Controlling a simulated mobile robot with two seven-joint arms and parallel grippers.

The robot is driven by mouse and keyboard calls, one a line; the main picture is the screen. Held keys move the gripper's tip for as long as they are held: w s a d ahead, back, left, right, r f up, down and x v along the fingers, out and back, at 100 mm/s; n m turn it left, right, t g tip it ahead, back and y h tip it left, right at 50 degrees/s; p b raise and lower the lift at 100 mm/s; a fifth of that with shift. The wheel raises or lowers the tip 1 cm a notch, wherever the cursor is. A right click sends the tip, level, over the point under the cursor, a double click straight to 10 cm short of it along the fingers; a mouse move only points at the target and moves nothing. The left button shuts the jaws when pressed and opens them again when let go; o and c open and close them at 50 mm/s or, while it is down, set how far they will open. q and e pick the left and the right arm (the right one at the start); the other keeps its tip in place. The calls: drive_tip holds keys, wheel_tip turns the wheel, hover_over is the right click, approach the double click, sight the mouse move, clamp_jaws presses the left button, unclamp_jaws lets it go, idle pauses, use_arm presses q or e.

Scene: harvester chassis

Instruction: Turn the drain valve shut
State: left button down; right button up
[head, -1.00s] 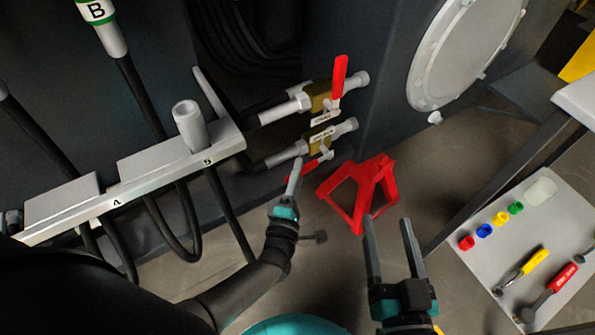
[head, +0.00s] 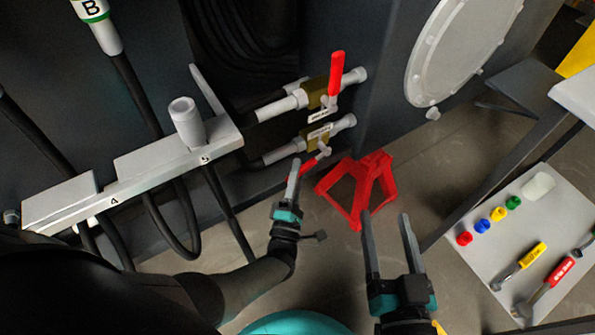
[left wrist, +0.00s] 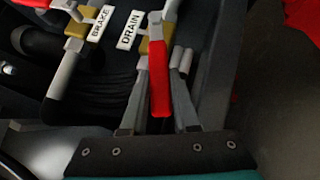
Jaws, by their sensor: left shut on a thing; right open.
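The drain valve (head: 317,136) is the lower of two brass valves on the dark chassis wall. Its DRAIN label (left wrist: 130,30) reads in the left wrist view. Its red lever (left wrist: 158,80) points down between my left fingers there, roughly along the pipe line. My left gripper (left wrist: 160,72) is shut on this lever; in the head view the gripper (head: 295,172) partly hides it. My right gripper (head: 385,214) is open and empty, low in the head view, apart from the valves.
The brake valve (head: 318,93) sits just above, its red lever (head: 337,73) standing across its pipe. A red stand (head: 360,188) is on the floor close to the right of my left gripper. A grey bracket (head: 130,178) with hoses lies left. A tool table (head: 490,262) stands right.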

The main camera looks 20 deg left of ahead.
use_arm(q)
drive_tip(key=c, duration=0.7)
unclamp_jaws()
drive_tip(key=shift+o, duration=0.2)
drive_tip(key=s+d+p, duration=0.2)
drive_tip(key=s, duration=1.1)
drive_tip(key=shift+f, duration=0.15)
use_arm(e)
drive_tip(key=d+f+g, duration=0.1)
drive_tip(key=g+h, duration=0.1)
drive_tip(key=g, duration=0.1)
drive_tip(key=w+d+f+g, duration=0.1)
drive_tip(key=shift+d+f+n+h, duration=0.3)
drive_tip(key=shift+d+n+h, duration=0.05)
drive_tip(key=shift+n+h, duration=0.05)
